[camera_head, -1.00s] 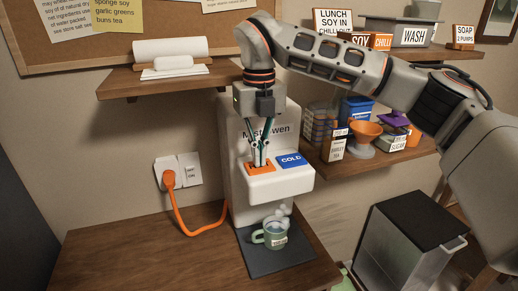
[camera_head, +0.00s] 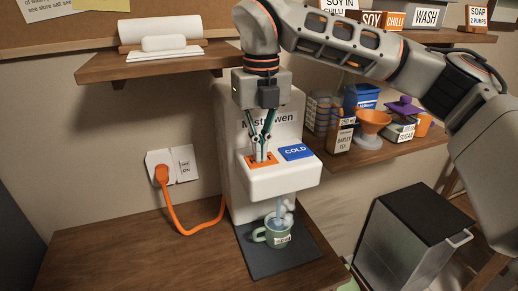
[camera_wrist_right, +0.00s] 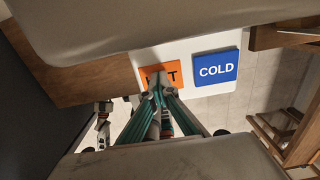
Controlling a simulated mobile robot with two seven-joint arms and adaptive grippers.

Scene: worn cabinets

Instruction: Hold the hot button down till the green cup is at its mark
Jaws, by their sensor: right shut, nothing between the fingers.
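The white dispenser (camera_head: 241,185) has an orange hot button (camera_head: 272,161) and a blue COLD button (camera_head: 298,152) on its top ledge. My right gripper (camera_head: 262,157) is shut and empty, pointing down with its fingertips at the orange button. In the right wrist view the fingertips (camera_wrist_right: 157,76) cover the middle of the orange button's lettering. The green cup (camera_head: 270,238) stands upright under the spout, with a pale stream and steam above it. A white label is on its side; its fill level and mark are too small to tell. My left gripper is out of view.
The cup stands on a dark mat (camera_head: 262,267) on a wooden counter (camera_head: 140,255). An orange cord (camera_head: 178,222) runs from the wall socket toward the dispenser. A shelf with jars and an orange funnel (camera_head: 374,118) is at the right. The counter's left side is clear.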

